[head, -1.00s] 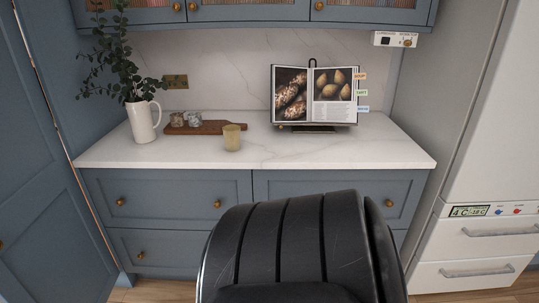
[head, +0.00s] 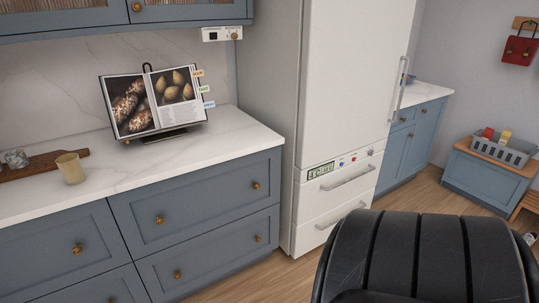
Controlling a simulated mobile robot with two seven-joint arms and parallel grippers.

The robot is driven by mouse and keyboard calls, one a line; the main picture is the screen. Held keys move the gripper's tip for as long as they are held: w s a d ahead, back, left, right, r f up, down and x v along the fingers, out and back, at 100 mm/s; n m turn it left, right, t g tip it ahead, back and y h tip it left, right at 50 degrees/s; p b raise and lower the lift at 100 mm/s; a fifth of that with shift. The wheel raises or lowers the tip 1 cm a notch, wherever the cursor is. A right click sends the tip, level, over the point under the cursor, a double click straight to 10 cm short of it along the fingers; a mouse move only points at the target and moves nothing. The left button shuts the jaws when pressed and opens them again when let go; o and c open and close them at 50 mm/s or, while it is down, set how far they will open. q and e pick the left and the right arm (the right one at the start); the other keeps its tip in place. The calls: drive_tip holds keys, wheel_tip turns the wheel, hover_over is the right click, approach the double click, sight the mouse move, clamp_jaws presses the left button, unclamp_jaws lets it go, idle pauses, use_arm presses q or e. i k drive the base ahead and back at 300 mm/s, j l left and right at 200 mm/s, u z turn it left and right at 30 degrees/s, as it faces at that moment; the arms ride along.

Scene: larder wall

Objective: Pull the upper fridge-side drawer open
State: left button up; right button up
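The upper fridge-side drawer (head: 205,208) is the blue-grey drawer front under the right part of the counter, beside the fridge (head: 345,90). It carries two round brass knobs, a left knob (head: 159,219) and a right knob (head: 256,185). Its front sits flush with the cabinet, so it is closed. The whole front is in clear view. Neither of my grippers shows in the head view.
A similar closed drawer (head: 215,246) lies below it, and another upper drawer (head: 45,250) to its left. The white counter (head: 225,140) holds a cookbook on a stand (head: 155,103) and a yellowish cup (head: 69,168). Wooden floor (head: 290,283) shows at the right.

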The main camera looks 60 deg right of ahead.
sight(156, 217)
drive_tip(key=j+z, duration=0.1)
drive_tip(key=z, duration=0.3)
drive_tip(key=k+z, duration=0.1)
drive_tip(key=z, duration=0.25)
drive_tip(key=j+z, duration=0.1)
drive_tip(key=z, duration=0.3)
drive_tip(key=k+z, duration=0.15)
drive_tip(key=z, duration=0.25)
